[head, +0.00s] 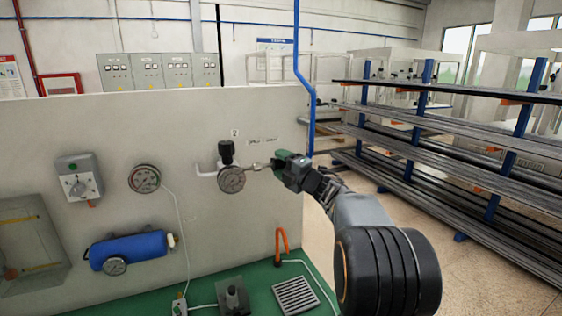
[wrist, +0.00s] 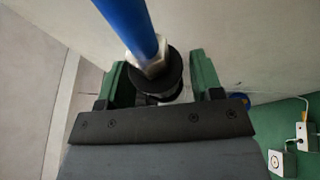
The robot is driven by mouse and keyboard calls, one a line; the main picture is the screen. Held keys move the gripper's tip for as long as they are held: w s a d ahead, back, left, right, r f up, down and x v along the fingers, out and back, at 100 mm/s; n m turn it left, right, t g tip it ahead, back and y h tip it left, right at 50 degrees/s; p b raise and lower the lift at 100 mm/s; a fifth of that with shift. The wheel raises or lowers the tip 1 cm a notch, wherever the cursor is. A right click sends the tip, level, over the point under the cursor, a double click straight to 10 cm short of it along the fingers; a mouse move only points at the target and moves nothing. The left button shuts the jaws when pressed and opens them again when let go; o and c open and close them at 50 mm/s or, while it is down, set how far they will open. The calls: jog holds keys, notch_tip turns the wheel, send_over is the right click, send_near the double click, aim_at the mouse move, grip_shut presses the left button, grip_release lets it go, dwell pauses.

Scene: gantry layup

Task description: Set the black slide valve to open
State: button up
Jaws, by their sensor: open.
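The black slide valve (wrist: 172,88) shows in the wrist view as a round black collar below a metal hex nut (wrist: 152,66) on a blue pipe (wrist: 130,25). My gripper (wrist: 160,82) is open, with one green finger on each side of the collar. A gap shows beside the collar on the right; contact on the left is hard to tell. In the head view my gripper (head: 280,160) is at the wall panel's right part, beside the small printed labels (head: 263,141). It hides the valve there, so its slide position cannot be read.
The blue pipe (head: 296,45) runs down close by. A blue cylinder (head: 135,249) and grey switch box (head: 78,178) are further left. An orange hook-shaped handle (head: 281,245) stands below on the green bench.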

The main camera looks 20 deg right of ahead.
jog(key=shift+w, duration=0.25)
